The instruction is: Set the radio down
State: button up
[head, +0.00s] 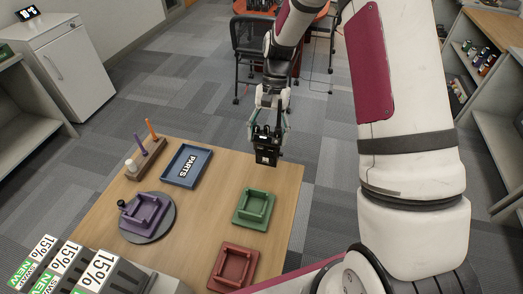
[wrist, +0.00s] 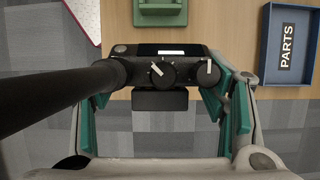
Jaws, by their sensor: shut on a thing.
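My gripper (head: 268,132) is shut on a black radio (head: 266,156), held up near the table's far right corner. In the wrist view the radio (wrist: 165,72) shows its top with two knobs and a thick black antenna running to the lower left; its lower body is hidden. On the wooden table (head: 215,205) are a green cradle (head: 254,208), a red cradle (head: 233,266) and a purple cradle (head: 146,211) on a grey disc. The green cradle also shows at the top of the wrist view (wrist: 160,13). No radio is visible in the green or red cradle.
A blue PARTS tray (head: 187,165) and a wooden block (head: 147,158) with upright sticks stand at the table's far left. Black units with sale tags (head: 65,270) fill the near left. Carpet lies beyond the table edge. Chairs (head: 250,40) stand farther back.

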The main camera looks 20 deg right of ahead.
aim_at(267, 149)
jog(key=shift+f+p, duration=0.35)
jog(key=shift+f, duration=2.65)
jog(key=o, duration=1.9)
jog(key=shift+o, duration=0.2)
